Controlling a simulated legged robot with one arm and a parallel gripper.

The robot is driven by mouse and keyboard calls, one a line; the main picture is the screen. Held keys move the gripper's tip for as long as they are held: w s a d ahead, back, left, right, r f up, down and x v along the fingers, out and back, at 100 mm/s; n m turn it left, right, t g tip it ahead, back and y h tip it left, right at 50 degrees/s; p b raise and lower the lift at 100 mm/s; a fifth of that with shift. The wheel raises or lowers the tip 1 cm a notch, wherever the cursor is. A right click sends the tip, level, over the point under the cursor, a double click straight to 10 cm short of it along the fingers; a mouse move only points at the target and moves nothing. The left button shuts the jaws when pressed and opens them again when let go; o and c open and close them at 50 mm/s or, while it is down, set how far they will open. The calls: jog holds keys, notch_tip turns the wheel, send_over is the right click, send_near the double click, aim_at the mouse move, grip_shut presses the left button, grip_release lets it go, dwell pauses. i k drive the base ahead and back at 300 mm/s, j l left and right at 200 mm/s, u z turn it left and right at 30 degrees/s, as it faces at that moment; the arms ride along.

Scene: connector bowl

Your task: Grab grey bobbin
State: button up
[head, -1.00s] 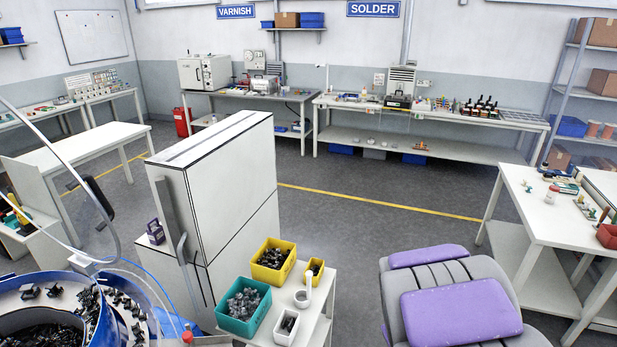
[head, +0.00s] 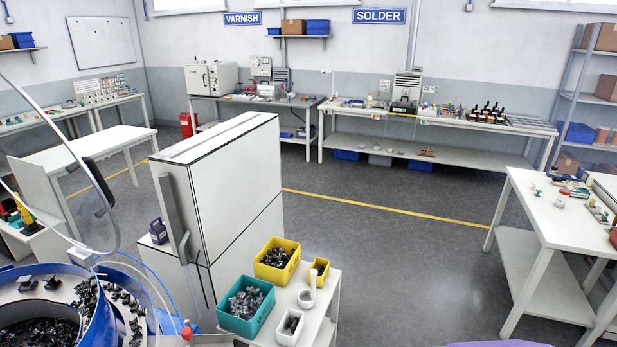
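I cannot pick out a grey bobbin for certain in the head view. A teal bin (head: 246,325) on the small white cart (head: 322,318) holds many small grey parts (head: 246,301), too small to tell apart. A yellow bin (head: 277,273) behind it holds dark parts. A smaller yellow bin (head: 323,267) stands to its right. A white bin (head: 287,338) with dark parts and a pale round cup (head: 306,298) are at the cart's right side. My gripper is not in view.
A blue bowl feeder (head: 98,328) with dark parts is at the lower left. A tall white cabinet (head: 235,190) stands behind the cart. A white table (head: 560,222) with small items is at the right. The grey floor (head: 420,260) between is clear.

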aim_at(26, 284)
jog(key=u, duration=1.95)
jog(key=i+l+u, duration=0.15)
jog(key=i+u, duration=0.25)
jog(key=i, duration=0.45)
